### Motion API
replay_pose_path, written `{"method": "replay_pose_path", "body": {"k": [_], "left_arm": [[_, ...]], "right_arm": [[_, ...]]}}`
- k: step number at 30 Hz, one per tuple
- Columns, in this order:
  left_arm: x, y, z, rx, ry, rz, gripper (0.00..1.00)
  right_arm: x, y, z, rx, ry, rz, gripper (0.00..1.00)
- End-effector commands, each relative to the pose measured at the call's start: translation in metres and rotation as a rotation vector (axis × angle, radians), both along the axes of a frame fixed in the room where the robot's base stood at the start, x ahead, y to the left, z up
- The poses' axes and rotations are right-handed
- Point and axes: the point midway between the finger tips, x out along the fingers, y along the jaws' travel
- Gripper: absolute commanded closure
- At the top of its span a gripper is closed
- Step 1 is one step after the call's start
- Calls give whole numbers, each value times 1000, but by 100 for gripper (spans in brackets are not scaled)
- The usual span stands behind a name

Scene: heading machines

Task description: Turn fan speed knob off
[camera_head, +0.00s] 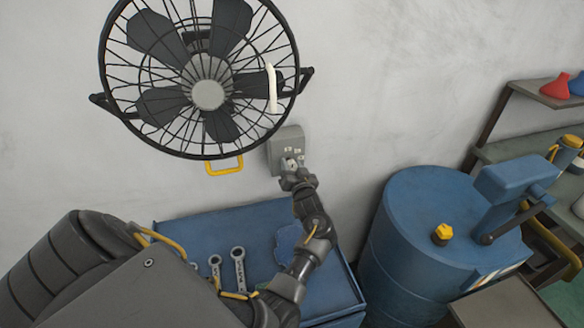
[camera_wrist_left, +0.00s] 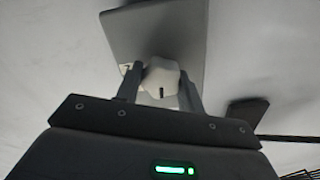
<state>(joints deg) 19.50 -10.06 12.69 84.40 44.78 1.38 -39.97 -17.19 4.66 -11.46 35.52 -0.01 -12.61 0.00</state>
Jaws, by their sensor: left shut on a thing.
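The fan speed knob (camera_wrist_left: 160,78) is a small white knob with a dark mark, on a grey wall box (camera_head: 283,146) below the right side of the fan (camera_head: 207,95). The box also fills the top of the left wrist view (camera_wrist_left: 158,35). My left gripper (camera_head: 292,169) is at the lower part of the box. In the left wrist view its two fingers (camera_wrist_left: 160,85) are shut on the knob, one on each side. In the head view the gripper partly covers the knob. My right gripper is not in view.
A blue workbench (camera_head: 200,229) with several wrenches (camera_head: 239,270) lies below the box. A blue drum (camera_head: 400,235) with a pump stands to the right. Shelves (camera_head: 530,140) are at the far right. A yellow handle (camera_head: 225,169) hangs under the fan.

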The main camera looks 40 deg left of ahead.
Motion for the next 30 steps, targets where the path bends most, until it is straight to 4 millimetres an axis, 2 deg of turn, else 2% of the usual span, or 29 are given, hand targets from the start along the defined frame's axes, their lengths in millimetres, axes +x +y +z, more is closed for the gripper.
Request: {"method": "replay_pose_path", "body": {"k": [11, 12, 17, 26, 30], "left_arm": [[2, 0, 5, 3, -13, -2, 84], [2, 0, 5, 3, -13, -2, 60], [1, 0, 4, 2, -10, -2, 40], [1, 0, 2, 4, 1, 0, 40], [1, 0, 4, 52, 71, -2, 40]], "right_arm": [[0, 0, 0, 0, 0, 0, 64], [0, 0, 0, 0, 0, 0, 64], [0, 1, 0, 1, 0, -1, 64], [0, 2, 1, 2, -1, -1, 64], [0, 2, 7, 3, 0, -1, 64]]}}
